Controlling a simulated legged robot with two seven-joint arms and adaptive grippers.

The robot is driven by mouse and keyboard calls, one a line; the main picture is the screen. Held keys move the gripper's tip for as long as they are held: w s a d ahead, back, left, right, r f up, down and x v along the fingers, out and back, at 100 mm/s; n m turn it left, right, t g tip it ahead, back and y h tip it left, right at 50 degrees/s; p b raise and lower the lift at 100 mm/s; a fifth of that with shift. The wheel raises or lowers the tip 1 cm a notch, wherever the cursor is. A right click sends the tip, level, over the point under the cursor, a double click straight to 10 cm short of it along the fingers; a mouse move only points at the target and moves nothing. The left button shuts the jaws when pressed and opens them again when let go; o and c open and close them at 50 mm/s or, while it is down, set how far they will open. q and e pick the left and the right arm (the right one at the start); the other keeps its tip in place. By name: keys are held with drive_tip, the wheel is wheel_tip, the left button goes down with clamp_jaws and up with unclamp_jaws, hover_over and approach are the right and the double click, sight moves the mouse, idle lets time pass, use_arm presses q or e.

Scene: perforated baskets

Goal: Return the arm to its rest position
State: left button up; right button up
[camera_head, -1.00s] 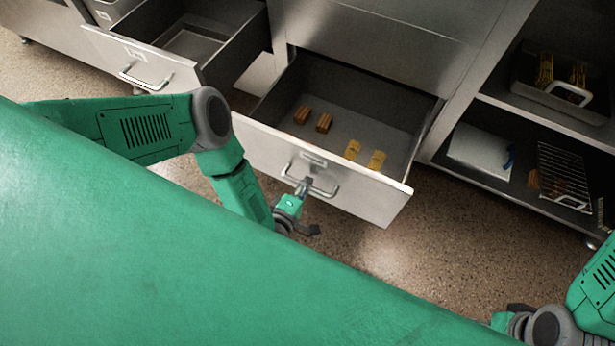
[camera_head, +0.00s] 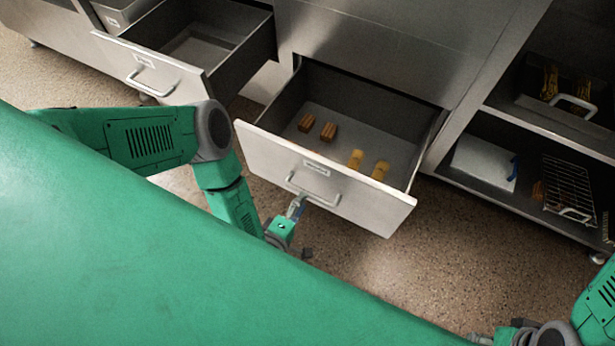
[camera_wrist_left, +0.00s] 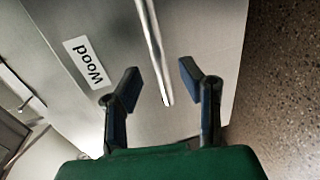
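My left arm (camera_head: 150,140) comes in from the left and reaches down to the front of the right open drawer (camera_head: 270,150). My left gripper (camera_head: 298,203) is just in front of the drawer's bar handle (camera_head: 325,200). In the left wrist view the left gripper (camera_wrist_left: 158,72) has its two fingers spread apart. The handle (camera_wrist_left: 150,35) shows between and beyond them, with no visible grip. The drawer front in that view has a label reading "Wood" (camera_wrist_left: 88,62). My right gripper (camera_head: 495,337) is at the bottom right, mostly cut off, so its fingers are unclear.
Another open drawer (camera_head: 165,72) stands to the left and looks empty. Floor is clear before the drawers.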

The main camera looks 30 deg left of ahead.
use_arm(q)
drive_tip(key=v, duration=0.2)
drive_tip(key=shift+s+a, duration=0.1)
drive_tip(key=shift+s, duration=0.2)
drive_tip(key=d+r+m+g+h, duration=0.2)
drive_tip(key=d+m+g+h, duration=0.15)
drive_tip(key=m+g, duration=0.4)
drive_tip(key=s+a+r+m+g+y+p, duration=0.1)
drive_tip(key=s+a+r+m+g+y, duration=0.3)
drive_tip(key=s+a+r+m+g, duration=0.6)
drive_tip(key=s+a+r+t+p, duration=0.1)
drive_tip(key=r+p, duration=0.5)
drive_tip(key=r, duration=0.1)
drive_tip(key=s+a+r+t+p, duration=0.1)
drive_tip(key=a+r+p, duration=0.1)
drive_tip(key=r+p, duration=0.4)
drive_tip(key=shift+s+r+m, duration=0.25)
drive_tip(key=shift+r+m, duration=0.1)
drive_tip(key=shift+r, duration=0.15)
